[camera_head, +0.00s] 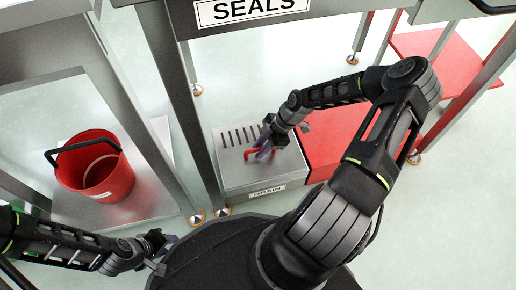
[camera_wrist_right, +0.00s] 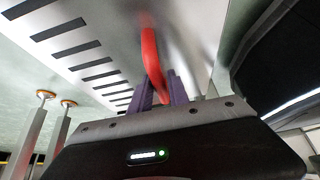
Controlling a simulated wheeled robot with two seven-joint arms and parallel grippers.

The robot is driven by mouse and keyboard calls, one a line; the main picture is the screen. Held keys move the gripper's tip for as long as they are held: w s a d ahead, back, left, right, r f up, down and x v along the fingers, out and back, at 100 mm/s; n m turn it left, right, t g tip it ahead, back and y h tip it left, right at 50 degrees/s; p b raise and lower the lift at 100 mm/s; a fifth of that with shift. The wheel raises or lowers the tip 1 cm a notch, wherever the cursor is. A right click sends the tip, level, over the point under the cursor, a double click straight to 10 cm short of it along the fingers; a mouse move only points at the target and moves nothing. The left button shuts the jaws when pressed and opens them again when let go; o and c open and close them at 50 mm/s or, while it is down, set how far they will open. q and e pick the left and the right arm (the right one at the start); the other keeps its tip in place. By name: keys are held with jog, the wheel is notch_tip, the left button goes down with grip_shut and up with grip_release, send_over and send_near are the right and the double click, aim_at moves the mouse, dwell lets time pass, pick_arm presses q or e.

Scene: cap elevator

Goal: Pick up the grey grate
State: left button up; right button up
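The grey grate (camera_head: 236,137) is a slotted metal plate with a red handle (camera_head: 251,153), lying flat on top of the box labelled DRAIN. Its dark slots also show in the right wrist view (camera_wrist_right: 97,72). My right gripper (camera_head: 264,152) is at the handle. In the right wrist view its two purple fingers (camera_wrist_right: 161,92) stand close on either side of the red handle bar (camera_wrist_right: 151,62), with little or no gap. My left gripper (camera_head: 167,241) is low at the left, away from the grate; its finger gap is too small to make out.
A red bucket (camera_head: 96,168) with a dark handle stands on a low shelf (camera_head: 160,196) at the left. A red surface (camera_head: 335,140) adjoins the drain box on the right. A metal table leg (camera_head: 186,100) stands just left of the box, below the SEALS sign (camera_head: 252,10).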

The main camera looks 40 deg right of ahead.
grip_shut()
dwell(1.0)
